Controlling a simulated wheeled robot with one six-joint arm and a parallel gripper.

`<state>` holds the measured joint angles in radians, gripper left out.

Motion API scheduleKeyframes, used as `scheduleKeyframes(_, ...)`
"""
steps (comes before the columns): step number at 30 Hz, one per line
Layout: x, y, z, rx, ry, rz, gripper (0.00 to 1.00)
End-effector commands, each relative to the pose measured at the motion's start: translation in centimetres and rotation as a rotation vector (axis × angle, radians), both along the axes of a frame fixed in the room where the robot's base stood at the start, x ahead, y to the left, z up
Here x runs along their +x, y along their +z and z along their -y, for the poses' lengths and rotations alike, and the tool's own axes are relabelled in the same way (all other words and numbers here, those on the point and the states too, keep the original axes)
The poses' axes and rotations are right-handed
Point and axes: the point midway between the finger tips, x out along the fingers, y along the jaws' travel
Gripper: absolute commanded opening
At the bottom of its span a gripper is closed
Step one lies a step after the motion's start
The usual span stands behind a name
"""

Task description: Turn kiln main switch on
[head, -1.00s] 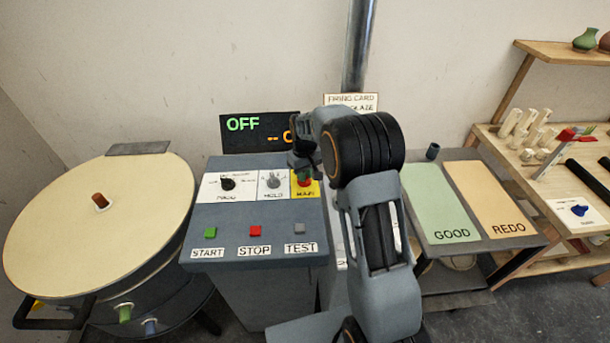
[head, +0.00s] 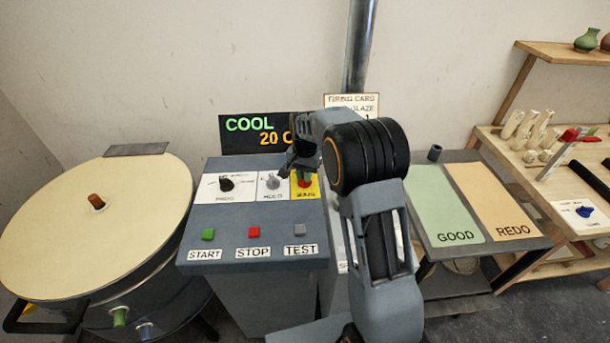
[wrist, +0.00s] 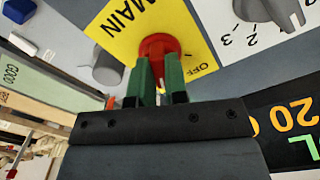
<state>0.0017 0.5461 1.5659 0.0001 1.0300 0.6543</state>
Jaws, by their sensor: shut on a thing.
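The main switch is a red knob (wrist: 158,47) on a yellow plate (wrist: 118,30) marked MAIN and OFF in the wrist view. In the head view the yellow plate (head: 311,187) is at the right of the control panel, with the red knob (head: 304,180) partly hidden by my gripper. My gripper (wrist: 159,80), with green fingers, is shut on the red knob. In the head view my gripper (head: 302,172) is over the plate. The display (head: 262,132) behind the panel reads COOL in green and 20 C in orange.
Left of the plate are two more dials, PROG (head: 227,185) and HOLD (head: 273,183). START (head: 208,234), STOP (head: 254,232) and TEST (head: 299,229) buttons sit in front. The round kiln (head: 95,220) stands left; a GOOD/REDO table (head: 436,252) stands right.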

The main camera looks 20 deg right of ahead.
Motion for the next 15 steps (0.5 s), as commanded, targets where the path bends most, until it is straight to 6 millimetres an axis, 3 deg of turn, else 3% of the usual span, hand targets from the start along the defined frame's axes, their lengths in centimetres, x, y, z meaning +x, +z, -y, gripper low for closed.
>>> scheduleKeyframes(15, 0.05, 0.08, 0.01, -0.001, -0.294, 0.002, 0.00)
